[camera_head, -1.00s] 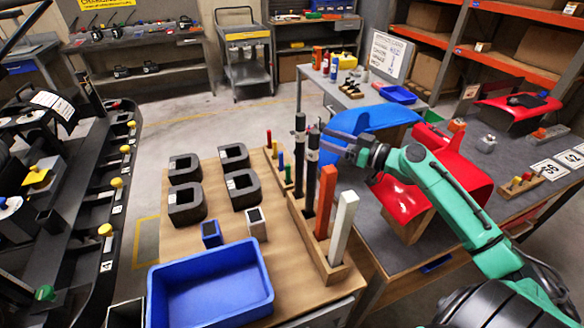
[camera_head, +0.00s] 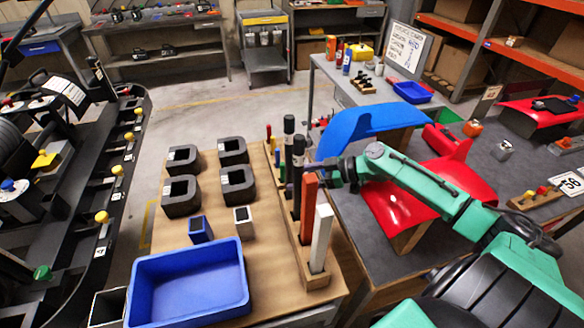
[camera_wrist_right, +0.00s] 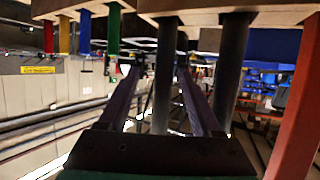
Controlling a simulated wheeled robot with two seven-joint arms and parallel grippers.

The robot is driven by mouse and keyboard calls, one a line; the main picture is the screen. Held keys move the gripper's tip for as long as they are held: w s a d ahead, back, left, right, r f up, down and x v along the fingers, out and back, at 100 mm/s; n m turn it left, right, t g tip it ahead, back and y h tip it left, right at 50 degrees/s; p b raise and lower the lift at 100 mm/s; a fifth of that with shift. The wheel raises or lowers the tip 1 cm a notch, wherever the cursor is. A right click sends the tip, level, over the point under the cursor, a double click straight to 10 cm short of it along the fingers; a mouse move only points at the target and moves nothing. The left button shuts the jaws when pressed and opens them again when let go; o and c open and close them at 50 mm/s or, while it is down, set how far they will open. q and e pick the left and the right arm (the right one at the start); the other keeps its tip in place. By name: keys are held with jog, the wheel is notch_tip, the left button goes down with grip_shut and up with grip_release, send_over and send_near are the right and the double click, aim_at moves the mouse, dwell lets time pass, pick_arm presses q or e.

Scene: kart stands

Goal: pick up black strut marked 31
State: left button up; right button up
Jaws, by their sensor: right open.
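Two black struts stand upright in a wooden rack (camera_head: 318,283): a rear one (camera_head: 289,128) and a nearer one (camera_head: 298,150), both with grey bands near the top. I cannot read a 31 on either. My right gripper (camera_head: 314,170) is open, level, and reaches from the right to the nearer black struts' upper part. In the right wrist view, the struts hang down in the picture; one black strut (camera_wrist_right: 165,80) shows between the open fingers (camera_wrist_right: 158,75), the other (camera_wrist_right: 233,65) outside them. I cannot tell whether a finger touches. My left gripper is out of view.
An orange strut (camera_head: 309,205) and a white strut (camera_head: 321,238) stand nearer in the same rack. Small coloured pegs stand behind. Black blocks (camera_head: 182,197) and a blue bin (camera_head: 188,283) are left on the table. Blue (camera_head: 370,122) and red panels (camera_head: 400,195) lie close to my right arm.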

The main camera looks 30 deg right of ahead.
jog(key=x, duration=0.1)
jog(key=p+x, duration=0.1)
jog(key=x, duration=0.1)
jog(key=p+x, duration=0.1)
jog(key=x, duration=0.1)
jog(key=shift+s+a+r, duration=0.1)
jog(key=shift+a+r, duration=0.15)
jog(key=shift+r, duration=0.05)
jog(key=shift+w+a+f, duration=0.2)
jog(key=shift+f, duration=0.2)
grip_shut()
jog(key=shift+r, duration=0.1)
dwell(0.5)
